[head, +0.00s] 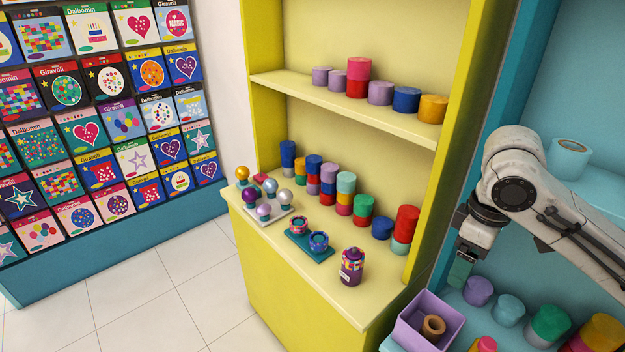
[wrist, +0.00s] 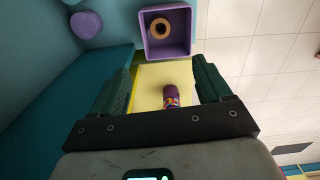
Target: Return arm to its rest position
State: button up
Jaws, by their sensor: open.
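My arm (head: 545,190) reaches in from the right side of the head view. My gripper (head: 462,272) hangs at its end, pointing down, in front of the teal shelf and to the right of the yellow counter. In the wrist view my gripper (wrist: 160,88) shows two dark green fingers spread wide apart, with nothing held between them. A dark purple bottle with a colourful patterned band (head: 352,267) stands on the yellow counter. It also shows in the wrist view (wrist: 171,96), beyond the fingers and apart from them.
A purple square bin (head: 408,333) holding a brown ring (head: 433,327) stands just below my gripper. Coloured cylinders (head: 508,310) sit on the teal shelf near it. The yellow counter (head: 265,245) carries small trays and stacked rolls. White floor (head: 150,300) is clear at left.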

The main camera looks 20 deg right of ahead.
jog(key=shift+w+a, duration=0.1)
jog(key=w+a+t+y, duration=0.35)
jog(key=w+a, duration=0.35)
jog(key=a, duration=0.6)
jog(key=a+f+m+t+y, duration=0.2)
jog(key=a+f, duration=0.3)
jog(key=a, duration=0.2)
jog(key=s+d+f+m+g+h, duration=0.2)
jog(key=s+f+m+g+h, duration=0.1)
jog(key=s+f, duration=1.45)
jog(key=s+d+f+g+h, duration=0.1)
jog(key=s+d+f+h, duration=0.1)
jog(key=s+d, duration=0.3)
jog(key=s, duration=0.4)
jog(key=shift+s+h, duration=0.35)
jog(key=shift+s, duration=0.05)
